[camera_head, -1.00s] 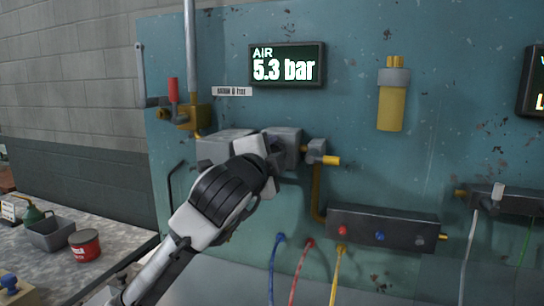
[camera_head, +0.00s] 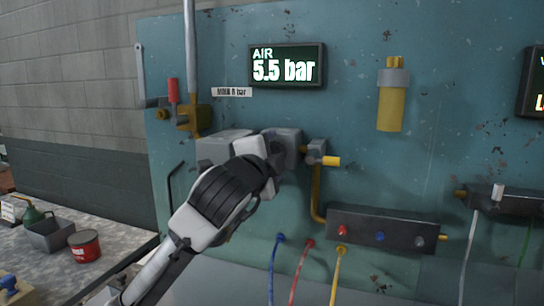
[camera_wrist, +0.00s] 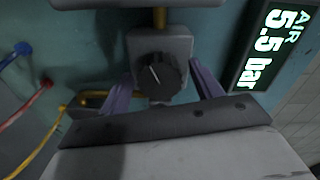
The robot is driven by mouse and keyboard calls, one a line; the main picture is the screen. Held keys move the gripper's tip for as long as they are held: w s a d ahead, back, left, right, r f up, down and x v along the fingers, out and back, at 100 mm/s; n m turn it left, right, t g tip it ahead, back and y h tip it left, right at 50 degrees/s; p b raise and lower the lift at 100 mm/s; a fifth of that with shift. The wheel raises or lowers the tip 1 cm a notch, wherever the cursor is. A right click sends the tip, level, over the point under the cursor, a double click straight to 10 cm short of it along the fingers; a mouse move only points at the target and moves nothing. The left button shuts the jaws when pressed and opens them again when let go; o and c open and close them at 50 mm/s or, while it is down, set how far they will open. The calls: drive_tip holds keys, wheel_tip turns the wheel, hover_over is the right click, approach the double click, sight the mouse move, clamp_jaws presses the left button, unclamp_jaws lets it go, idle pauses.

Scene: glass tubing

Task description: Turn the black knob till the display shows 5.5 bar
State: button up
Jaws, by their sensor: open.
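The black knob (camera_wrist: 160,75) shows in the wrist view, round with a white pointer line, on the front of a grey block (camera_wrist: 143,45). My gripper (camera_wrist: 165,88) is open, with one purple finger on each side of the knob and a visible gap to it.
A yellow-handled valve (camera_head: 330,161) sits just right of the regulator. A red-handled valve (camera_head: 174,92) and a vertical pipe are at left. A yellow cylinder (camera_head: 391,105) hangs upper right.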

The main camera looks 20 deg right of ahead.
drive_tip(key=b+v, duration=0.3)
drive_tip(key=v, duration=1.1)
